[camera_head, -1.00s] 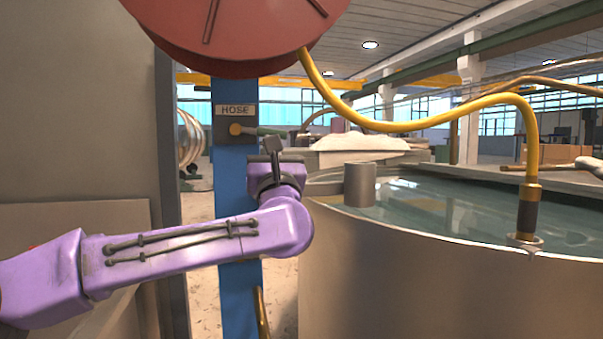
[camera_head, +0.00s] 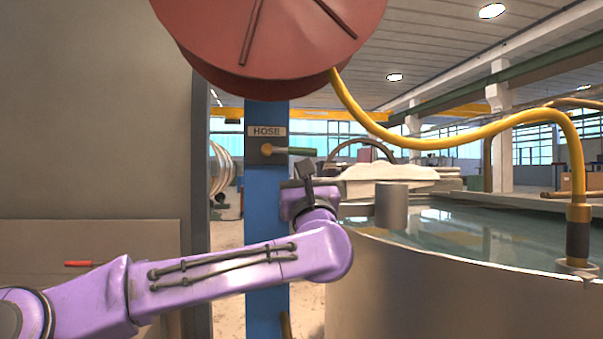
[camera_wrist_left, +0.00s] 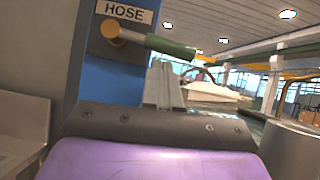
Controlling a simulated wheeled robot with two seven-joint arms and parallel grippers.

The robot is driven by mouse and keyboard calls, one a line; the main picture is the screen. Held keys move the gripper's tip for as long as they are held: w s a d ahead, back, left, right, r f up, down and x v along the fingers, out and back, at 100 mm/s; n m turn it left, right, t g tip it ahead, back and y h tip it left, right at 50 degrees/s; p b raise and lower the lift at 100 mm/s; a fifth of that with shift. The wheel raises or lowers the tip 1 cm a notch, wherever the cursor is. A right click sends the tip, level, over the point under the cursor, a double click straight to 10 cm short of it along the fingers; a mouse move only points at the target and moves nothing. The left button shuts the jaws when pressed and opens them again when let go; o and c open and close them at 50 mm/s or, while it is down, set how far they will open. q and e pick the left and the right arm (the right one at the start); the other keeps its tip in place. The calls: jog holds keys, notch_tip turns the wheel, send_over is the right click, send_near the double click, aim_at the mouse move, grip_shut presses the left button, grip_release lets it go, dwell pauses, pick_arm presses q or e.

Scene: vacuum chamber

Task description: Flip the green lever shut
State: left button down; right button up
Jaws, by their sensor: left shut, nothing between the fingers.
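The green lever (camera_head: 296,151) sticks out sideways to the right from a brass pivot (camera_head: 267,150) under the HOSE label on the blue post. It lies about level in the head view, and in the left wrist view the lever (camera_wrist_left: 170,46) slopes slightly down to the right. My left gripper (camera_head: 304,167) is just below the lever's free end, its fingers pointing up. In the left wrist view the fingers (camera_wrist_left: 162,72) are shut and empty, their tips just under the lever. I cannot tell whether they touch it. My right gripper is not in view.
A red round drum (camera_head: 270,50) hangs above the post (camera_head: 265,210), with a yellow hose (camera_head: 430,143) running right from it. A large metal tank (camera_head: 440,290) with liquid stands at right, a grey cylinder (camera_head: 391,205) at its rim. A grey wall (camera_head: 100,110) fills the left.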

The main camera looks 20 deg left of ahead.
pick_arm(q)
jog(key=f+b+v, duration=0.1)
jog(key=b+v, duration=0.2)
jog(key=v, duration=0.9)
jog(key=shift+w+a, duration=0.2)
jog(key=shift+a, duration=0.2)
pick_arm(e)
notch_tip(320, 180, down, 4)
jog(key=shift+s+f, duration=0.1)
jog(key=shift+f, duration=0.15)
